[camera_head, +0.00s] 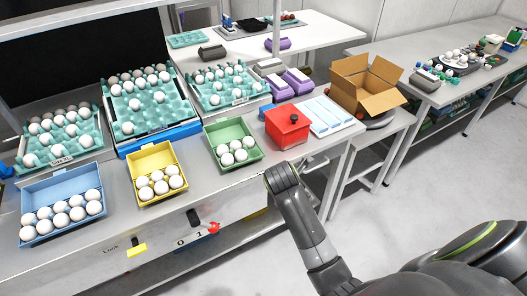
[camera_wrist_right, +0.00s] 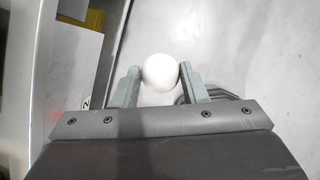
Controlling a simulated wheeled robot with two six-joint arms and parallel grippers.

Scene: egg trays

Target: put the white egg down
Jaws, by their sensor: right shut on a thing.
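In the right wrist view, my right gripper (camera_wrist_right: 158,76) is shut on a white egg (camera_wrist_right: 160,69), one finger on each side of it. Pale, blurred floor lies behind the egg. In the head view, my right arm comes in from the lower right, with its wrist (camera_head: 283,178) beside the front edge of the bench; I cannot make out its fingers or the held egg there. On the bench, a blue bin (camera_head: 42,193), a yellow bin (camera_head: 150,157) and a green bin (camera_head: 226,129) each hold several white eggs. My left gripper is out of view.
Teal egg trays (camera_head: 135,125) with several eggs stand behind the bins. A red box (camera_head: 287,125) and a white ribbed tray (camera_head: 325,113) sit at the bench's right end. An open cardboard box (camera_head: 365,90) stands further right. Floor right of the bench is clear.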

